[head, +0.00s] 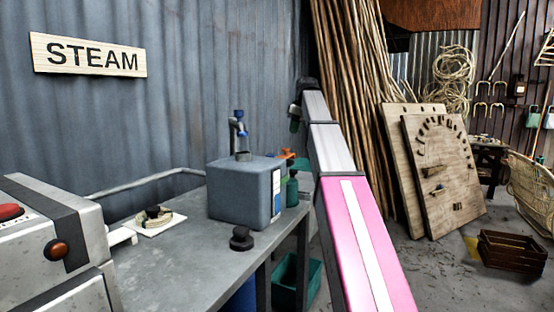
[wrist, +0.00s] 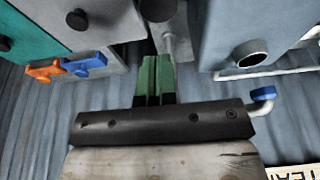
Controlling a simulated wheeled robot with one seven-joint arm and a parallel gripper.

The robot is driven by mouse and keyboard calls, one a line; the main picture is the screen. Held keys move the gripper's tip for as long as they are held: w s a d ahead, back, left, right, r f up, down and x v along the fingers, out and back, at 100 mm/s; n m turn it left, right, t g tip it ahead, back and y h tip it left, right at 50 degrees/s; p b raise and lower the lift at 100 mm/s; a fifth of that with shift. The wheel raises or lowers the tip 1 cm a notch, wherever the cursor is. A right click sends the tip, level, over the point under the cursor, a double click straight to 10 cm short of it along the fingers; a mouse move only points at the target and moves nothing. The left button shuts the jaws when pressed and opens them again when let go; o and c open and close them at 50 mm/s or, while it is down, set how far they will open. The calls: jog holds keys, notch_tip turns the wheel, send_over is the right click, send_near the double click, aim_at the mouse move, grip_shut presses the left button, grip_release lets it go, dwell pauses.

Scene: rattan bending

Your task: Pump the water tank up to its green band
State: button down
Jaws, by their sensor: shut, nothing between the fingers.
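The grey-blue water tank (head: 240,195) stands on the metal bench, with an upright post and a blue-ended pump handle (head: 238,118) on top. A pale gauge strip (head: 276,192) is on its right face; its level and any green band are too small to read. My gripper (head: 295,125) is above and right of the tank, apart from the handle. In the wrist view its green fingers (wrist: 152,85) are together and empty. There the scene appears upside down: the tank (wrist: 225,30) is at upper right and the blue handle end (wrist: 263,94) is right of the fingers.
The bench (head: 185,240) also holds a dark knob (head: 241,238) and a small white plate (head: 153,222). A red-buttoned machine (head: 50,235) stands at left. Orange and blue clamps (wrist: 68,67) lie behind the tank. A corrugated wall backs the bench; rattan poles (head: 350,90) lean at right.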

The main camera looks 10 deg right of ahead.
aim_at(290, 161)
notch_tip(290, 161, up, 3)
jog(key=shift+f, duration=0.2)
jog(key=shift+f, duration=0.1)
jog(key=x, duration=1.2)
jog(key=shift+s+d+f, duration=0.3)
jog(key=shift+f, duration=0.65)
jog(key=shift+f, duration=2.85)
